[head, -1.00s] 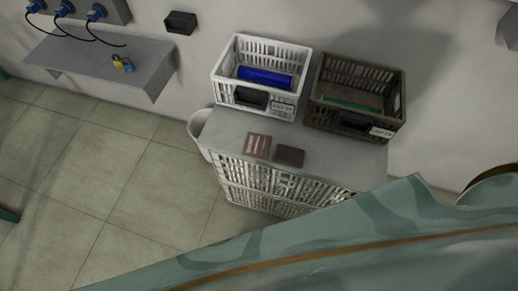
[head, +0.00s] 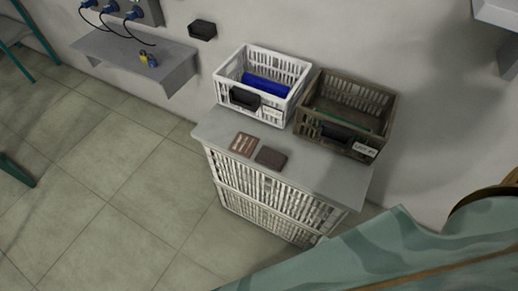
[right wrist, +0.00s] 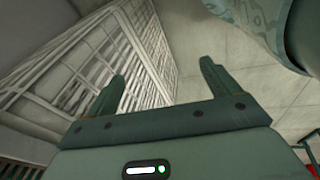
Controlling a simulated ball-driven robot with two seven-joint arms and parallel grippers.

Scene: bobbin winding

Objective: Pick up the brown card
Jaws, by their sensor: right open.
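A reddish-brown card (head: 244,145) with pale lines on it lies flat on the grey top of a crate stand in the head view. A plain dark brown flat piece (head: 271,157) lies just right of it, with a small gap between them. My right gripper (right wrist: 160,75) is open and empty in the right wrist view, with its fingers toward the white slatted side of a crate and the floor. Neither brown piece shows in that view. My left gripper is not in view.
A white crate (head: 222,88) with a blue item (head: 266,85) and a brown crate (head: 308,127) stand behind the cards, against the wall. The grey top (head: 318,172) is bare at front right. A wall shelf (head: 165,68) holds a padlock-like item (head: 149,60). Tiled floor is free at left.

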